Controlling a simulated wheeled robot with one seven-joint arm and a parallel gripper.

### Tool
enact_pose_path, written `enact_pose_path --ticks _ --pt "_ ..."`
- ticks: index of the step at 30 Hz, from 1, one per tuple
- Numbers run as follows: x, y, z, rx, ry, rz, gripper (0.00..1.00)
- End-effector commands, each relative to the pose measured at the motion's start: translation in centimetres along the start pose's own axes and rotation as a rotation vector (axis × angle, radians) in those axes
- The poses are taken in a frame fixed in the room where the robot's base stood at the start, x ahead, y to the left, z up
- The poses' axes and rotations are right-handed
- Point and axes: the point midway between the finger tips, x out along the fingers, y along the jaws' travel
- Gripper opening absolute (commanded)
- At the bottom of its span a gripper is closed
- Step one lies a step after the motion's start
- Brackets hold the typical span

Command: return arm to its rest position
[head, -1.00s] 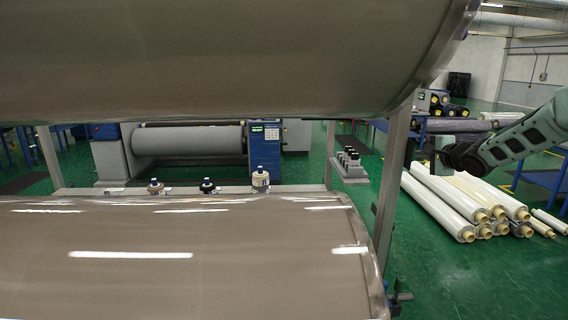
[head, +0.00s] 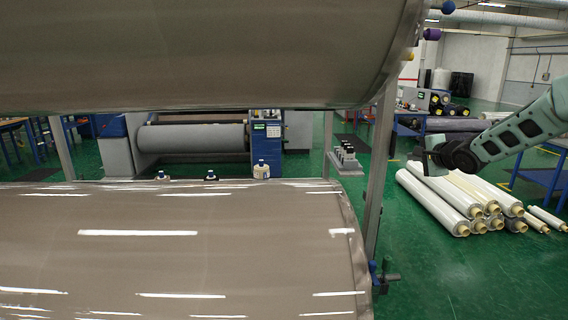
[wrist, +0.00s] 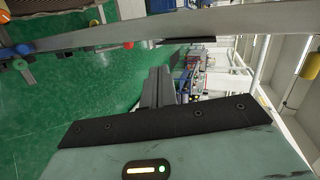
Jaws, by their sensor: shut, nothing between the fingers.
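My arm (head: 520,135) reaches in from the right edge of the head view, above the floor rolls. My gripper (head: 428,157) is at its left end, small and partly dark there. In the wrist view my gripper (wrist: 160,72) shows its two grey fingers close together, shut with nothing between them. The fingers stand apart from the things around them.
Two large wrapped brown rolls, an upper one (head: 200,50) and a lower one (head: 180,240), fill the left and middle. A metal post (head: 380,170) stands between them and my arm. White rolls (head: 440,200) lie stacked on the green floor. Open floor (head: 460,280) lies at lower right.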

Motion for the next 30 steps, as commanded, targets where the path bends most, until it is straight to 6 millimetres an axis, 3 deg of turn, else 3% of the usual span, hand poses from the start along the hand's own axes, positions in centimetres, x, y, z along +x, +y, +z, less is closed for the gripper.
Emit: enact_pose_path --ticks 8,14,17,21,27,30 --pt "-1.2 1.2 7.7 -0.183 -0.045 0.107 0.00" --pt "-4.2 3.8 16.0 -0.410 -0.127 0.237 0.00" --pt "-7.4 6.3 21.5 -0.580 -0.210 0.327 0.00" --pt "-13.5 10.8 28.4 -0.842 -0.367 0.453 0.00" --pt "-24.2 18.1 35.2 -1.206 -0.659 0.586 0.00" --pt "-29.9 21.8 37.1 -1.370 -0.827 0.627 0.00"
